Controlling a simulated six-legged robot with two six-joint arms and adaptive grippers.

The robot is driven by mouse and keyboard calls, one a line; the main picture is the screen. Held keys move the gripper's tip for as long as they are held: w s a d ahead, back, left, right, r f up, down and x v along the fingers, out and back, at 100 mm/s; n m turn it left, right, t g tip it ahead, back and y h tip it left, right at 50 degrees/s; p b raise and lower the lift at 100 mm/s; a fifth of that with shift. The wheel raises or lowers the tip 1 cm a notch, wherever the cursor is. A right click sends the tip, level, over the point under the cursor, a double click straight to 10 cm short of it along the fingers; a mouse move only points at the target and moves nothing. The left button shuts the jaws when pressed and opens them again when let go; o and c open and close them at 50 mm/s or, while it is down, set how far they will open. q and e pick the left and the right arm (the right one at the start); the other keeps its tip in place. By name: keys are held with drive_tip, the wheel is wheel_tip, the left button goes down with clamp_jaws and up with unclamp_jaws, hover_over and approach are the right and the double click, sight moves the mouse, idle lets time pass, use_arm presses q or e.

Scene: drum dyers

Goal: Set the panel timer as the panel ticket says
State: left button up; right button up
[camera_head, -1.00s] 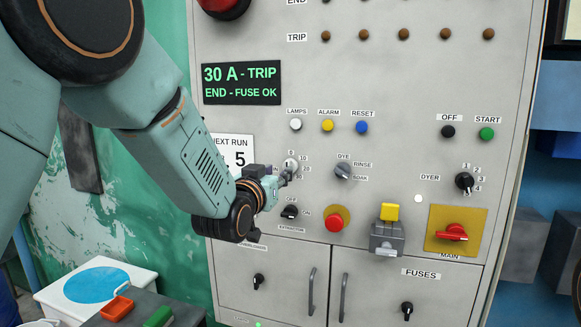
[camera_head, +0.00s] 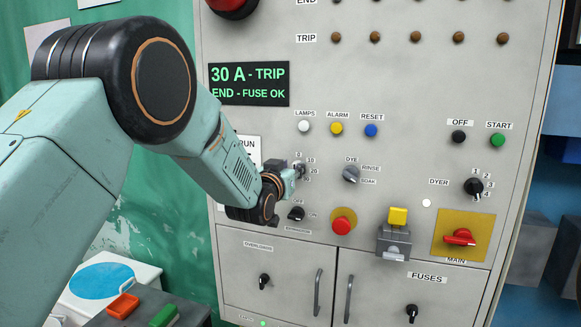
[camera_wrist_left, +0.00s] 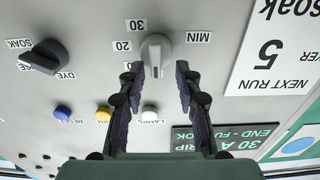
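The timer knob (camera_wrist_left: 156,50) is grey and round with a raised bar, ringed by minute marks on the panel; I cannot tell which mark it points to. It shows small and partly covered in the head view (camera_head: 299,166). The panel ticket (camera_wrist_left: 275,48) reads "NEXT RUN", 5 and "SOAK", upside down in the wrist view; my arm covers part of it in the head view (camera_head: 252,148). My left gripper (camera_wrist_left: 160,70) is open and empty, its fingertips at either side of the knob's near edge. Contact cannot be told. My right gripper is out of view.
The DYE/RINSE/SOAK selector (camera_head: 351,174) is right of the timer. An extractor switch (camera_head: 296,214) and red button (camera_head: 342,225) are below. Small lamp, alarm and reset buttons (camera_head: 337,128) are above. A display (camera_head: 249,84) reads "30 A - TRIP, END - FUSE OK".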

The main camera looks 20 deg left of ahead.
use_arm(q)
drive_tip(key=shift+w+d+f, duration=0.15)
drive_tip(key=shift+w, duration=0.05)
drive_tip(key=shift+d, duration=0.1)
drive_tip(key=shift+c, duration=0.5)
drive_tip(key=shift+s+d+r, duration=0.1)
drive_tip(key=shift+s+r, duration=0.15)
drive_tip(key=shift+s, duration=0.05)
drive_tip(key=c, duration=0.3)
drive_tip(key=shift+s+a, duration=0.1)
drive_tip(key=shift+a, duration=0.1)
drive_tip(key=c, duration=0.3)
clamp_jaws()
drive_tip(key=shift+d, duration=0.1)
drive_tip(key=shift+f, duration=0.1)
